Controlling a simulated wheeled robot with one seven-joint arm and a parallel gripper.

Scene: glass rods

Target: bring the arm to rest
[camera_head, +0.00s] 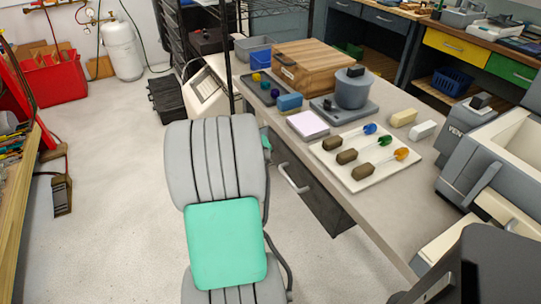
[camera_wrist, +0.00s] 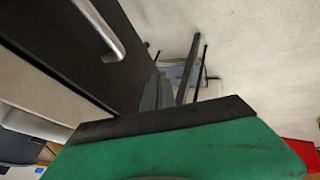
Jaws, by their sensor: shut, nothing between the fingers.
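A white mat (camera_head: 352,172) lies on the bench. On it are three brown blocks, each with a clear rod-like piece ending in a coloured end: blue (camera_head: 370,128), green (camera_head: 385,140) and orange (camera_head: 401,153). The wrist view shows a dark drawer front with a metal handle (camera_wrist: 100,28), pale floor and a large green surface (camera_wrist: 190,152) with a dark edge.
The bench also holds a grey pot (camera_head: 353,91) on a base, a wooden box (camera_head: 305,68), a dark tray, a pale pad (camera_head: 308,125) and a large grey machine (camera_head: 470,150).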

